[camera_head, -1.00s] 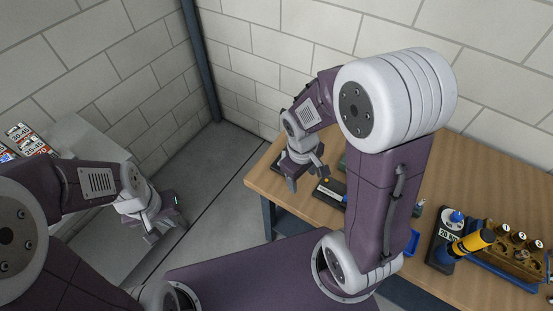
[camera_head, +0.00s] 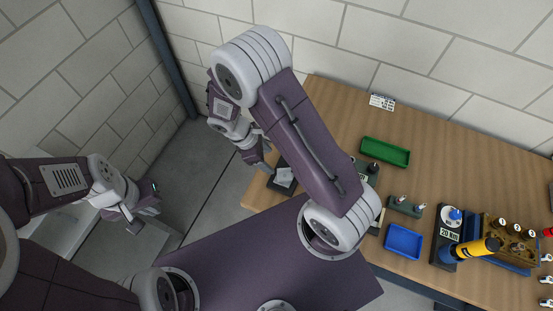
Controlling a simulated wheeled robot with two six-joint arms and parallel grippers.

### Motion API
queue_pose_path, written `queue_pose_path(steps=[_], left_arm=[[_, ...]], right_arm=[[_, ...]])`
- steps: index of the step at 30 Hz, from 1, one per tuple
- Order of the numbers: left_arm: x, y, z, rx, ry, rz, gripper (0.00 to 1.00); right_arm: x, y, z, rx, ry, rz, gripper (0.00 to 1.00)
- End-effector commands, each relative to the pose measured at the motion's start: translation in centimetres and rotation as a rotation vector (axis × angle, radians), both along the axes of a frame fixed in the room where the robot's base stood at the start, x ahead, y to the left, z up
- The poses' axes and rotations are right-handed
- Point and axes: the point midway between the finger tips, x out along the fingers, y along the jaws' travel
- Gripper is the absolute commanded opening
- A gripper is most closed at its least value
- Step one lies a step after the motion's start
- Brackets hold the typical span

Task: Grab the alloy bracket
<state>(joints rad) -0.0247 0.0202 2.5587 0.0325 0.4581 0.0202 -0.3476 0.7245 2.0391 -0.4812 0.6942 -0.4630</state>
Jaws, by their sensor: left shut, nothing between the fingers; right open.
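A small light-grey piece (camera_head: 285,177), which may be the alloy bracket, sits on a dark pad (camera_head: 277,187) at the left end of the wooden table. It is too small to identify surely. My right gripper (camera_head: 264,160) is open and empty, just up and left of this piece, near the table's left edge; I see no contact. My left gripper (camera_head: 140,216) is shut and empty, away from the table at the left, over the floor and a pale surface.
The wooden table (camera_head: 335,115) also holds a green tray (camera_head: 385,152), a blue tray (camera_head: 403,241), a torque tester (camera_head: 448,222), a yellow-and-black tool (camera_head: 478,246) and a wooden rack with several numbered pieces (camera_head: 506,241). My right arm hides part of the tabletop.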

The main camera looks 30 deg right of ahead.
Motion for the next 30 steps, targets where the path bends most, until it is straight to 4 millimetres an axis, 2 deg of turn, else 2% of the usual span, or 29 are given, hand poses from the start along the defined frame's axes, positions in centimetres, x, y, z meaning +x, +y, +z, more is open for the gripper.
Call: queue_pose_path(steps=[8, 14, 21, 29, 30], left_arm=[[-0.1, 0.0, 0.6, 0.000, 0.001, 0.000, 0.00], [0.0, 0.0, 0.8, 0.000, 0.001, 0.000, 0.00], [0.0, 0.0, 1.2, 0.000, 0.001, 0.000, 0.00], [0.0, 0.0, 1.2, 0.000, 0.001, 0.000, 0.00], [0.0, 0.0, 1.2, 0.000, 0.001, 0.000, 0.00]], right_arm=[[-0.6, -1.3, -3.1, -0.001, 0.003, -0.001, 0.62], [-0.8, -1.6, -4.1, 0.000, 0.003, -0.002, 0.62], [-1.6, -3.0, -7.9, 0.000, 0.002, -0.002, 0.62], [-1.7, -3.1, -8.4, 0.001, -0.001, -0.002, 0.62], [-1.7, -3.1, -8.3, 0.001, -0.001, -0.002, 0.53]])
